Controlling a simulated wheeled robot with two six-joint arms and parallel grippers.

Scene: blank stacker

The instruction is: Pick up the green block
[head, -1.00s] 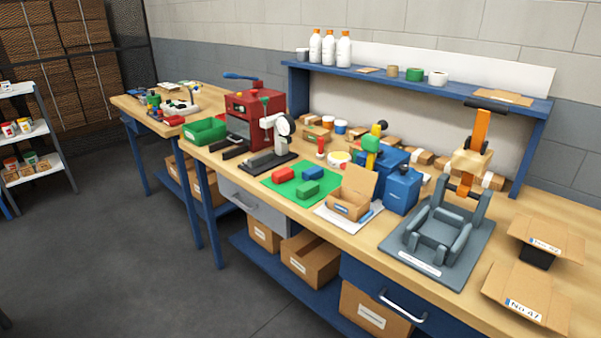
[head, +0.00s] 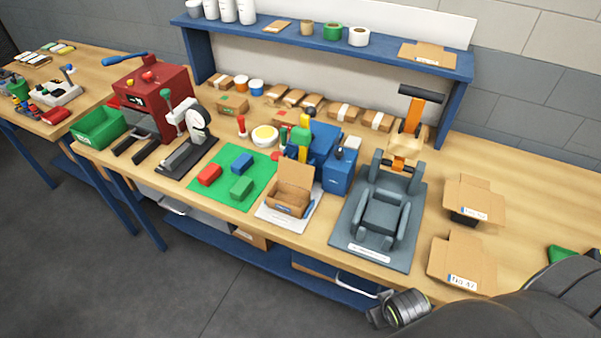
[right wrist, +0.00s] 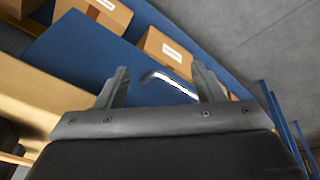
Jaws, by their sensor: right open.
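The green block (head: 242,187) lies on a green mat (head: 262,162) on the workbench in the head view. A red block (head: 209,175) and a blue block (head: 242,162) lie on the same mat, to its left and behind it. My right gripper (right wrist: 162,80) is open and empty in the right wrist view, in front of the bench's lower side. In the head view my right arm enters at the lower right, far from the green block. The block does not show in the right wrist view. My left gripper is not in view.
An open cardboard box (head: 289,196) stands just right of the mat. A black-based press (head: 187,157) stands left of it. A grey fixture (head: 380,222) and flat cartons (head: 462,258) lie further right. A drawer handle (right wrist: 170,82) shows between my right fingers.

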